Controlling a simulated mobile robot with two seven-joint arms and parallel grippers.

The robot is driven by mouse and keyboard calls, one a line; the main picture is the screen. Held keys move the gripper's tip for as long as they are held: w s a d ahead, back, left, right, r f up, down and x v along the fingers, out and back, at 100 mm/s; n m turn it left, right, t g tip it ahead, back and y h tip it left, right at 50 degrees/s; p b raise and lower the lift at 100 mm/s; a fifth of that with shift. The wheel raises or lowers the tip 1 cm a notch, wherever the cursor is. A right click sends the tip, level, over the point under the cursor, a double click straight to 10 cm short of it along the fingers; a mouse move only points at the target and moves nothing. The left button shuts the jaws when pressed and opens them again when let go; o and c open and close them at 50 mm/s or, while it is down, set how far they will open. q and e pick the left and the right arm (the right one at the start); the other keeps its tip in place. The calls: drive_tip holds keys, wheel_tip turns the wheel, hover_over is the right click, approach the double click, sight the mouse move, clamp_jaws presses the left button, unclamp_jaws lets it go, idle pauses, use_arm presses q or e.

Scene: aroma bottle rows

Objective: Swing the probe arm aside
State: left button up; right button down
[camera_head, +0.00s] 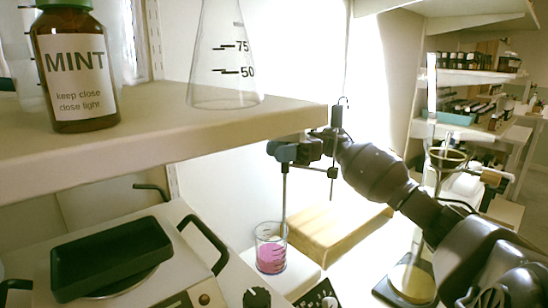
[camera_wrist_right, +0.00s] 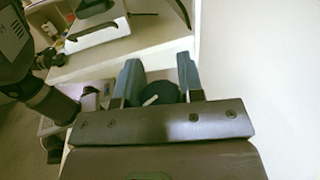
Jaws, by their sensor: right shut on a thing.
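My right gripper (camera_head: 284,151) reaches in from the right, below the front edge of the upper shelf. It is shut on the probe arm near the top of the thin upright probe (camera_head: 284,195). The probe hangs down to a small beaker of pink liquid (camera_head: 271,252); whether its tip is in the liquid is unclear. A thin rod with a clamp (camera_head: 333,173) stands beside my right wrist. In the right wrist view, a dark round piece (camera_wrist_right: 160,94) with a pale line shows between the gripper's bluish fingers (camera_wrist_right: 158,82). My left gripper is out of view.
The shelf (camera_head: 200,145) holds a brown MINT bottle (camera_head: 76,75) and a conical flask (camera_head: 226,60), close above the gripper. A black tray (camera_head: 112,258) is on a white device at left. A wooden block (camera_head: 325,235) stands behind the beaker.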

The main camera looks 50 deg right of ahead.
drive_tip(key=shift+g, duration=0.3)
drive_tip(key=c, duration=0.7)
unclamp_jaws()
drive_tip(key=shift+c, duration=0.2)
drive_tip(key=shift+d, duration=0.15)
drive_tip(key=v, duration=0.7)
drive_tip(key=shift+s+d, duration=0.1)
drive_tip(key=shift+s, duration=0.05)
drive_tip(key=shift+c, duration=0.2)
